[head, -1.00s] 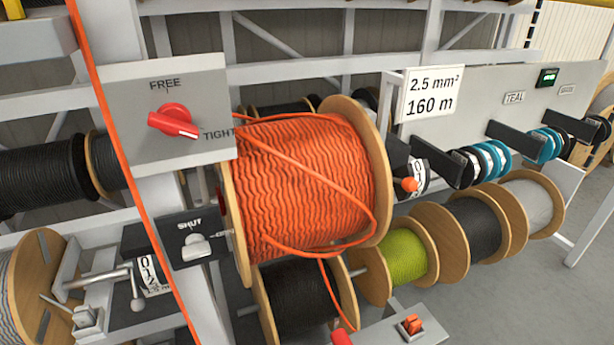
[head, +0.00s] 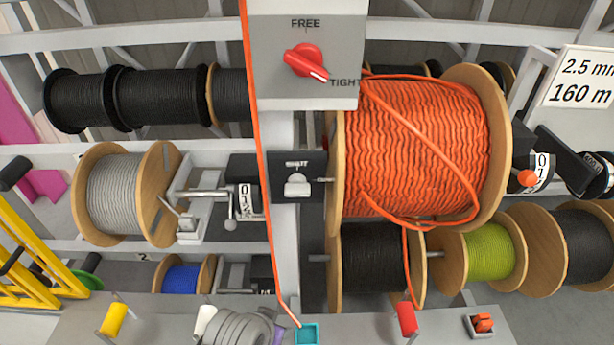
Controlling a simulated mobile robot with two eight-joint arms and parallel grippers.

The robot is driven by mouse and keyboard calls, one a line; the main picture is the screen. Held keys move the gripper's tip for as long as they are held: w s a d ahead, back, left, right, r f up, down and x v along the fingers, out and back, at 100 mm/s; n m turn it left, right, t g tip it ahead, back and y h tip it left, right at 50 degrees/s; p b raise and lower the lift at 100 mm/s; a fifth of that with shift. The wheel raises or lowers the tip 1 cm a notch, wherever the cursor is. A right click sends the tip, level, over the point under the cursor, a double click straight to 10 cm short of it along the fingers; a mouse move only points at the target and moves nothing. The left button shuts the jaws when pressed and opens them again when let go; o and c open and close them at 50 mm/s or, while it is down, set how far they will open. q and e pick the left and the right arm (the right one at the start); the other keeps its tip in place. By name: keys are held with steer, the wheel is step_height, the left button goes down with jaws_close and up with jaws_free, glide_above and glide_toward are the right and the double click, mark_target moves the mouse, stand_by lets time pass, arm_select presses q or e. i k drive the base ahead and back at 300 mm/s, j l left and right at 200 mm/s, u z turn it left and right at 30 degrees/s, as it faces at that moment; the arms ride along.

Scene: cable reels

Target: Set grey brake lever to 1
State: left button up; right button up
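The grey brake lever (head: 231,222) has a rod with a small grey ball knob and stands right of the grey cable reel in the head view. Its knob hangs low, beside the lower part of a white number plate (head: 247,200) marked 0, 1, 2 from top down. The exact number it points at is too small to tell. Neither of my grippers is in view.
An orange cable reel (head: 415,150) sits right of the post, with an orange-knobbed lever (head: 527,178) beside it. A red FREE/TIGHT knob (head: 306,62) and a SHUT switch (head: 298,186) are on the post. An orange cable (head: 256,130) hangs left of them. A grey coil (head: 238,328) lies at the front.

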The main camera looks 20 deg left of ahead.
mark_target(230, 224)
steer(key=u, duration=1.4)
steer(key=j+z, duration=0.15)
steer(key=j, duration=0.95)
